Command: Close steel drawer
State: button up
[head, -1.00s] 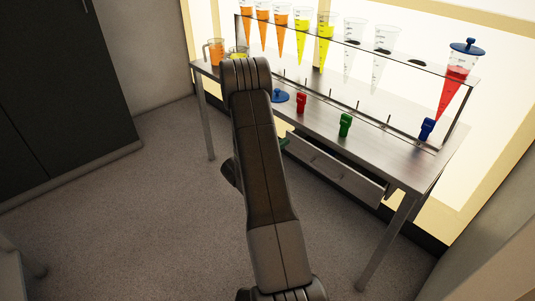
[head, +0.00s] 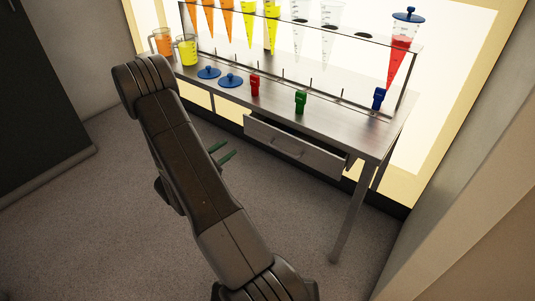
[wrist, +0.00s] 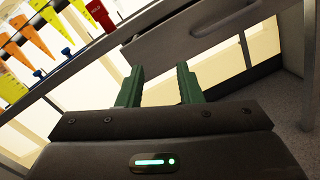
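The steel drawer (head: 290,148) hangs under the right part of the steel table. Its front panel stands out from the table edge and a dark gap shows behind its top, so it is partly open. In the wrist view the drawer front (wrist: 190,40) and its curved handle cross the top, beyond the fingertips. My gripper (wrist: 160,85) is open with nothing between its green fingers. In the head view my gripper (head: 224,154) is to the left of the drawer, partly hidden by my arm, and apart from it.
The steel table (head: 365,138) carries red, green and blue clamps, two blue lids and two jugs. A rack (head: 320,22) holds several cones of orange, yellow and red juice. A table leg (head: 348,215) stands right of the drawer. The floor in front is clear.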

jog(key=s+d+f+m+g+h+b, duration=0.2)
jog(key=s+d+m+b, duration=0.1)
jog(key=m, duration=0.6)
jog(key=s+d+f+m+g+h+b, duration=0.2)
jog(key=d+f+m+h+b, duration=0.1)
jog(key=m, duration=0.5)
jog(key=b+x, duration=0.1)
jog(key=x, duration=1.2)
jog(key=shift+w+m, duration=0.25)
jog(key=shift+m, duration=0.05)
jog(key=shift+r, duration=0.1)
grip_shut()
